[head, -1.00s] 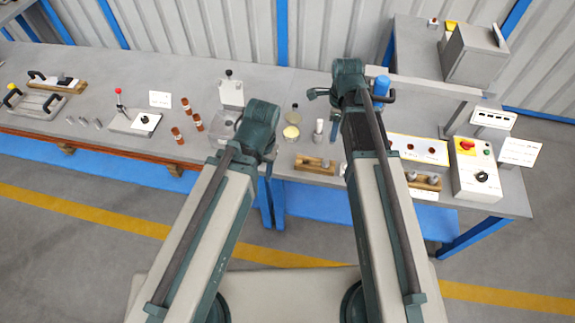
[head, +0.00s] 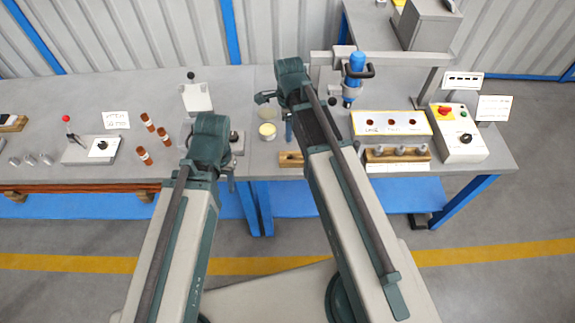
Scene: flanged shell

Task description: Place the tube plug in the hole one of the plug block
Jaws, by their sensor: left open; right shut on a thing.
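My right gripper (head: 289,135) is above the bench near its front edge. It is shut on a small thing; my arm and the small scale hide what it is. My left gripper (head: 231,183) is open, low at the bench's front edge, left of the right one. A pale, yellow-edged block (head: 391,116) with dark round holes stands right of my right gripper; its small labels are unreadable. A wooden rack (head: 398,156) with several grey cylindrical plugs lies in front of it. I cannot tell which of these two is the plug block. No tube plug can be made out.
A wooden piece (head: 290,159) lies partly behind my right arm. A blue tool (head: 354,72) hangs on a grey stand behind the pale block. A control box (head: 459,146) stands at the right.

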